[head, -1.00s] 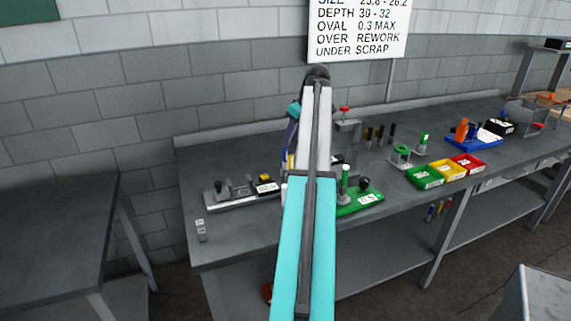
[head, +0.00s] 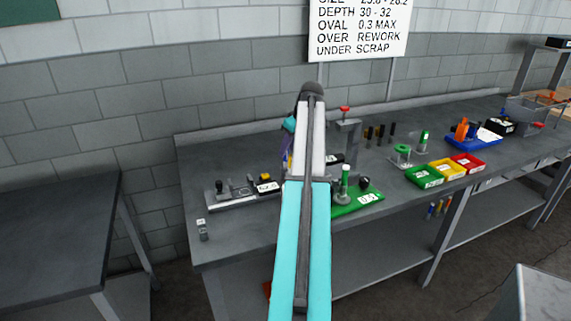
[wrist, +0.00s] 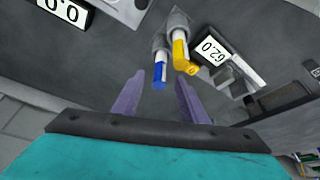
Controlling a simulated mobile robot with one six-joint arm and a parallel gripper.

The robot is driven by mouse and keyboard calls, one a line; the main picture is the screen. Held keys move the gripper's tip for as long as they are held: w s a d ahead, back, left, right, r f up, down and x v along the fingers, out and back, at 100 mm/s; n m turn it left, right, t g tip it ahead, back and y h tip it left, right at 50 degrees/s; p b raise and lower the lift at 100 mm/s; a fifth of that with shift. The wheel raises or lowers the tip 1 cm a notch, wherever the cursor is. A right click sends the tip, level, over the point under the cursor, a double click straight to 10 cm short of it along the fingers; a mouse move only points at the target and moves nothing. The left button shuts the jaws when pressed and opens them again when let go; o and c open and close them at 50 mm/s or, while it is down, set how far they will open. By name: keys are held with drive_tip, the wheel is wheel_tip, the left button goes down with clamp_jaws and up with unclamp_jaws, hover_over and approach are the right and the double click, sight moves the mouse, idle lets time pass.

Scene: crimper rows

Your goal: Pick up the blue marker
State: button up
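The blue marker (wrist: 159,80) shows in the wrist view, standing in a grey holder (wrist: 160,42). A yellow marker (wrist: 180,52) stands close to its right in the same view. My gripper (wrist: 161,75) is open, with its two purple fingers on either side of the blue marker in the picture. I cannot tell how far the fingertips are from the marker in depth, and nothing is held.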

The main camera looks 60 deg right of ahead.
sight(286, 164)
drive_tip(key=p+x, duration=0.1)
drive_tip(key=x, duration=0.3)
drive_tip(key=shift+f, duration=0.4)
clamp_jaws()
idle(0.4)
